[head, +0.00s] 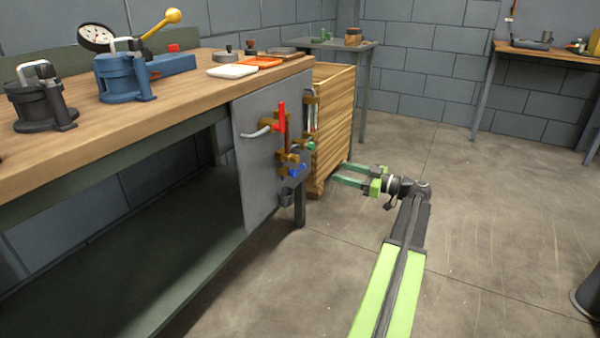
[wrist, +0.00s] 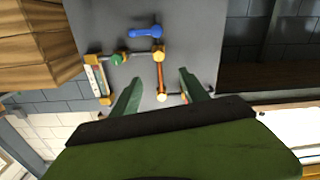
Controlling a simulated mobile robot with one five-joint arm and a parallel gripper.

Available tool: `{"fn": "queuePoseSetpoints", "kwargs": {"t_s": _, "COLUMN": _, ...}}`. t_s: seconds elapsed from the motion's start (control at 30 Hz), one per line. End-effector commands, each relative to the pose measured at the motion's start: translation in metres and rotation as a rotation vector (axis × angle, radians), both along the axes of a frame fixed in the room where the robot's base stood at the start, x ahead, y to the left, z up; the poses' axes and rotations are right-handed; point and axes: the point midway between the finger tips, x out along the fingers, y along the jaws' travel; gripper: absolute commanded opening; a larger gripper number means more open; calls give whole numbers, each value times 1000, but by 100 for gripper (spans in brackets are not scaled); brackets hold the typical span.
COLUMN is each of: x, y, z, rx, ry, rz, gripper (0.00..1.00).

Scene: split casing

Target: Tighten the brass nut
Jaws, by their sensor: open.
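A grey panel (head: 258,190) on the end of the workbench carries brass fittings (head: 287,157), which also show in the wrist view (wrist: 159,54). I cannot tell which brass piece is the nut. A red lever (head: 282,122) and a blue handle (head: 297,169) are on the same panel; the blue handle is near the top of the wrist view (wrist: 146,32). My gripper (head: 338,173) is open and empty, to the right of the panel and apart from it. In the wrist view its fingers (wrist: 160,77) appear either side of a copper-coloured pipe, without visible contact.
A wooden crate (head: 335,120) stands close behind my gripper.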

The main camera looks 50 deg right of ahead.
Motion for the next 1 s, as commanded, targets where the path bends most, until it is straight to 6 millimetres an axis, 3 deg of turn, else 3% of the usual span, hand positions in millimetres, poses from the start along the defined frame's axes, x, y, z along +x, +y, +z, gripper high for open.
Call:
{"fn": "queuePoseSetpoints", "kwargs": {"t_s": 0.13, "x": 5, "y": -2, "z": 2, "rx": 2, "ry": 2, "rz": -8, "gripper": 52}}
{"fn": "queuePoseSetpoints", "kwargs": {"t_s": 0.23, "x": 21, "y": 0, "z": 1, "rx": 1, "ry": 2, "rz": -12, "gripper": 52}}
{"fn": "queuePoseSetpoints", "kwargs": {"t_s": 0.73, "x": 132, "y": 23, "z": 1, "rx": 2, "ry": 3, "rz": -23, "gripper": 52}}
{"fn": "queuePoseSetpoints", "kwargs": {"t_s": 1.0, "x": 154, "y": 29, "z": 1, "rx": 2, "ry": 4, "rz": -25, "gripper": 52}}
